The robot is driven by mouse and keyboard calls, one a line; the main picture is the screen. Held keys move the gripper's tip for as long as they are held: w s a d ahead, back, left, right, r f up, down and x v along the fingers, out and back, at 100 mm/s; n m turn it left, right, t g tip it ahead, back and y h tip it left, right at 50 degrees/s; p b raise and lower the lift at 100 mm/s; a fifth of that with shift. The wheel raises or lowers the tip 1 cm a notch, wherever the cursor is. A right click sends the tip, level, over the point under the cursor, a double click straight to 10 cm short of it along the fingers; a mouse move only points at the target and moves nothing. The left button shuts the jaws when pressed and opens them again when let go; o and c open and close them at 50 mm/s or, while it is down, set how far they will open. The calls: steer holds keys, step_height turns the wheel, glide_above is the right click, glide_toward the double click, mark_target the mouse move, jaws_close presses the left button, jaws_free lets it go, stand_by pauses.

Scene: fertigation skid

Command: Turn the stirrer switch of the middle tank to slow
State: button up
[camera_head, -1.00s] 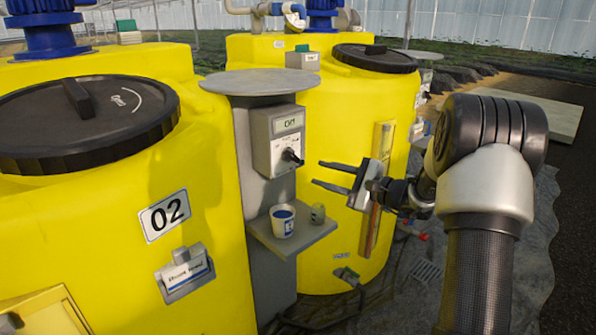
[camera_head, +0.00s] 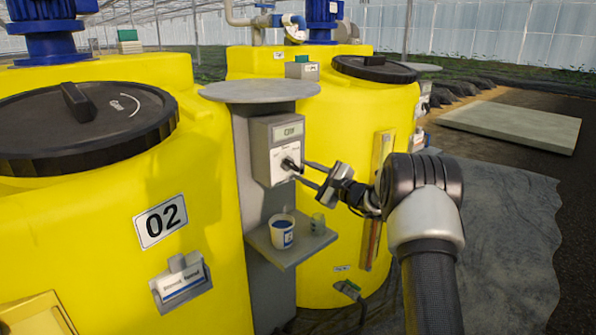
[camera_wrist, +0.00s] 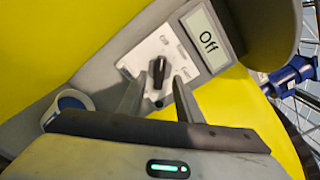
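The stirrer switch is a black rotary knob (camera_head: 289,163) on a grey control box (camera_head: 260,150) beside the yellow tank marked 02 (camera_head: 161,220). In the wrist view the knob (camera_wrist: 158,72) sits on a white dial plate (camera_wrist: 165,57), and the display (camera_wrist: 208,38) reads "Off". The dial lettering is too small to read. My gripper (camera_head: 300,170) is open in front of the box, pointing at the knob. In the wrist view its two fingers (camera_wrist: 158,88) lie either side of the knob's near end, with gaps showing; contact is not visible.
A round grey plate (camera_head: 260,90) overhangs the box. Another yellow tank (camera_head: 340,120) stands behind my gripper.

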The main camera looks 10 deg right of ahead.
mark_target(294, 167)
steer(key=shift+x, duration=1.7)
jaws_close()
